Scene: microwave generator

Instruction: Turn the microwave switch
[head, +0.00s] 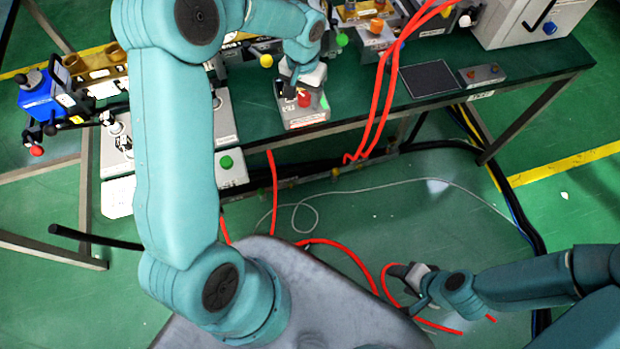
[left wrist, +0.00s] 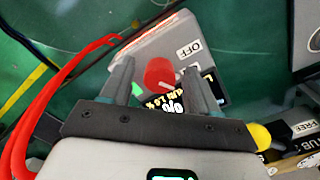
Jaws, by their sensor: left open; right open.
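The microwave switch is a red knob (head: 304,99) on a grey control box (head: 302,118) near the front edge of the green bench. In the left wrist view the red knob (left wrist: 158,72) sits between the two spread fingers of my left gripper (left wrist: 157,80), with an "OFF" label (left wrist: 189,48) on the box beside it. My left gripper (head: 298,92) is open just above the box, and its fingers partly cover the box in the head view. I cannot tell whether a finger touches the knob. My right gripper (head: 405,285) is low at the right, away from the bench, open and empty.
Red cables (head: 380,90) hang over the bench edge right of the box. A dark pad (head: 430,79), a small box (head: 482,74) and a white cabinet (head: 530,20) stand further right. Grey boxes with a green button (head: 226,162) lie to the left.

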